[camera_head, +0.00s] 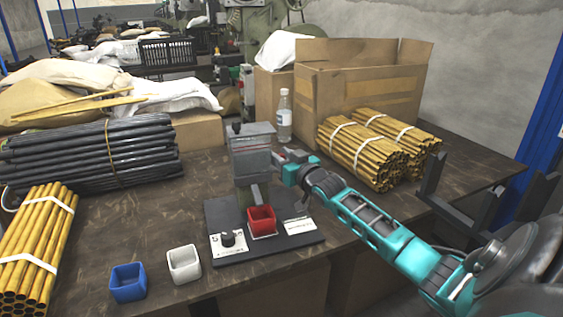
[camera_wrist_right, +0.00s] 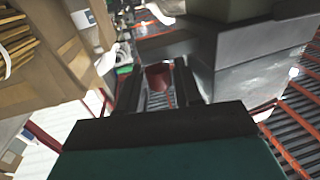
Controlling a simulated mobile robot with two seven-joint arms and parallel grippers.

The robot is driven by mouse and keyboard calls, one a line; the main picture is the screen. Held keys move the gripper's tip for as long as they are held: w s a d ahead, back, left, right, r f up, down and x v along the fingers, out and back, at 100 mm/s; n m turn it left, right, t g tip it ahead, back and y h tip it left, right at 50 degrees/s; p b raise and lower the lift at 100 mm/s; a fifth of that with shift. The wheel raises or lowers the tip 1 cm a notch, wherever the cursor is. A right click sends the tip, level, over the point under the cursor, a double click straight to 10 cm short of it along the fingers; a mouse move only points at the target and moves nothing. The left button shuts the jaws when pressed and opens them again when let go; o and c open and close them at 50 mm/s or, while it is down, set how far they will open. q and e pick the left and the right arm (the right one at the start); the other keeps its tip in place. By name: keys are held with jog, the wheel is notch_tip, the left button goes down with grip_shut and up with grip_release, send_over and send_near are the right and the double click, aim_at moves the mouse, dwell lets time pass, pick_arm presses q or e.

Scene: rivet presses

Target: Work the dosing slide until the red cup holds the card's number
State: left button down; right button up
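The dosing machine (camera_head: 252,150) has a grey hopper on a stand, fixed to a dark base plate (camera_head: 282,248). The red cup (camera_head: 261,221) sits on the base below a grey spout; its contents cannot be made out. A white card (camera_head: 300,226) lies right of the cup, too small to read. My right gripper (camera_head: 284,165) is at the right side of the hopper. In the right wrist view, a dark red knob (camera_wrist_right: 159,77) shows between its two separated fingers, with a small gap beside it. My left gripper is not in view.
A white cup (camera_head: 184,264) and a blue cup (camera_head: 128,283) stand at the front left. A black knob (camera_head: 228,239) sits on a white plate. A bottle (camera_head: 285,115), a cardboard box (camera_head: 360,85) and yellow tube bundles (camera_head: 362,150) stand behind and right.

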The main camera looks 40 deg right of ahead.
jog(key=shift+c, duration=0.5)
grip_shut()
jog(key=d, duration=0.1)
jog(key=s+d, duration=0.1)
jog(key=d, duration=0.1)
jog(key=shift+s+d, duration=0.25)
jog(key=shift+d, duration=0.05)
jog(key=shift+o, duration=0.5)
grip_release()
jog(key=shift+d, duration=0.1)
jog(key=shift+s, duration=0.1)
